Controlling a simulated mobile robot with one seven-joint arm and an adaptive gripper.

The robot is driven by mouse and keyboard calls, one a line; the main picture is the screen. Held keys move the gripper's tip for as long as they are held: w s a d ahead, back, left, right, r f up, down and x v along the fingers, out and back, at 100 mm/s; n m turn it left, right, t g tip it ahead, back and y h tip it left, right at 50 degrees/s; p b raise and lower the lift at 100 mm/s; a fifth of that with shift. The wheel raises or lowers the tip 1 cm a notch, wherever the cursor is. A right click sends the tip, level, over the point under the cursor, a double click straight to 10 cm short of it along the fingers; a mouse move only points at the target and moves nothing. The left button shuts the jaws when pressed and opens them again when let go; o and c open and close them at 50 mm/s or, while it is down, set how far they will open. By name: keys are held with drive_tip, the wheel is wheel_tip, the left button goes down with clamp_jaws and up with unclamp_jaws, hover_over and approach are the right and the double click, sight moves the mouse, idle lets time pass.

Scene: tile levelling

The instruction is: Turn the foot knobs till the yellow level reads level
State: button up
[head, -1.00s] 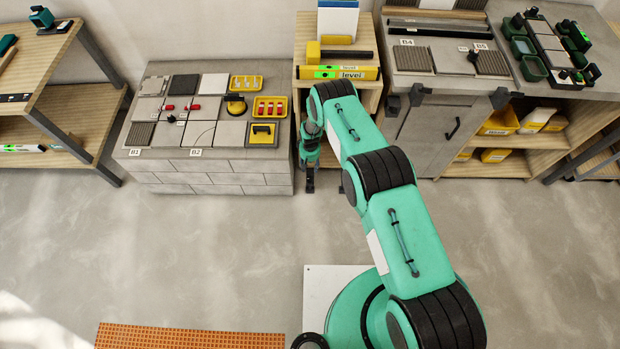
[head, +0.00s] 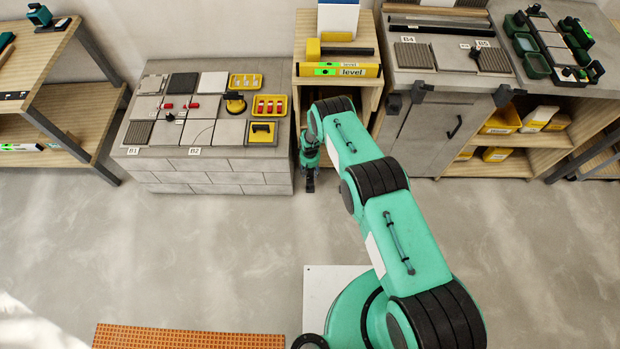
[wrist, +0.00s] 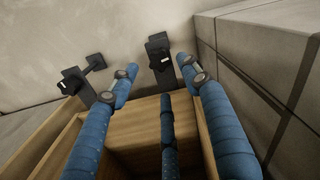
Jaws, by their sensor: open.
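The yellow level (head: 362,71) lies on the top of the wooden shelf unit, with a bright green window; its bubble is too small to read. My gripper (head: 310,186) hangs low at the floor side of the gap between the grey block bench and the wooden shelf unit, well below and in front of the level. A dark frame with pale tiles (head: 552,42) and dark knob-like parts stands on the right bench; I cannot tell whether these are the foot knobs.
The block bench (head: 215,178) holds tiles, red pieces and yellow trays. The wooden shelf unit (head: 303,80) is close beside my gripper. A grey cabinet (head: 425,135) stands right of it. The floor (head: 180,250) in front is clear, apart from an orange grid mat (head: 190,338).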

sight(310, 177)
drive_tip(key=shift+f+b, duration=0.85)
drive_tip(key=shift+f, duration=2.45)
drive_tip(key=shift+c, duration=0.5)
drive_tip(key=c, duration=1)
